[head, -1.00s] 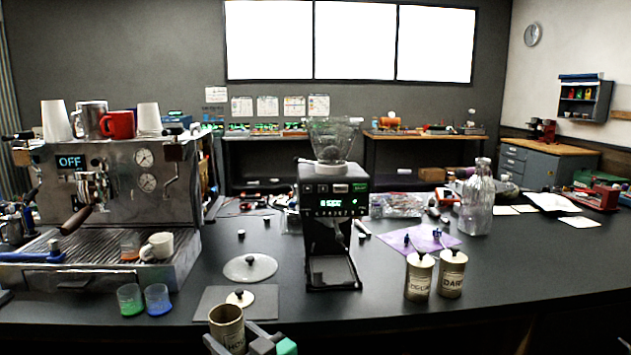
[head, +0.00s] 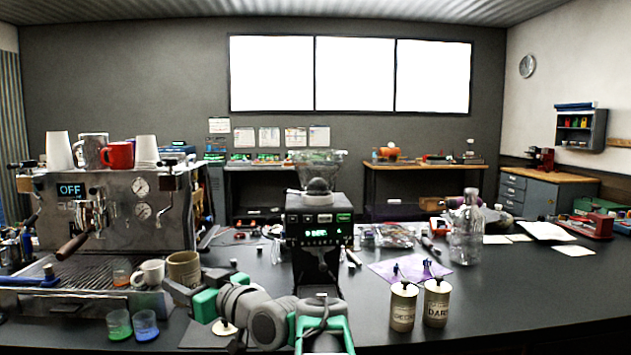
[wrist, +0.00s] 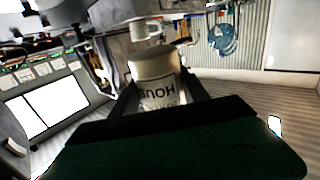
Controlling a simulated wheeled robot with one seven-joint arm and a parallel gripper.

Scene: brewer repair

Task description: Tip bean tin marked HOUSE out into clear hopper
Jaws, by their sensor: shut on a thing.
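The HOUSE bean tin (head: 184,268) is a tan, open-topped can, held up in front of the espresso machine's right side. My gripper (head: 172,290) is shut on it. In the wrist view the tin (wrist: 158,82) sits between the fingers, its HOUSE label appearing upside down. I cannot see what is inside it. The clear hopper (head: 317,172) sits open on top of the black grinder (head: 318,222), right of the tin and higher. My arm hides the grinder's lower part.
The espresso machine (head: 110,210) stands at left, with a white cup (head: 148,272) on its tray. Two lidded tins (head: 403,306) (head: 436,302) and a glass bottle (head: 466,235) stand at right.

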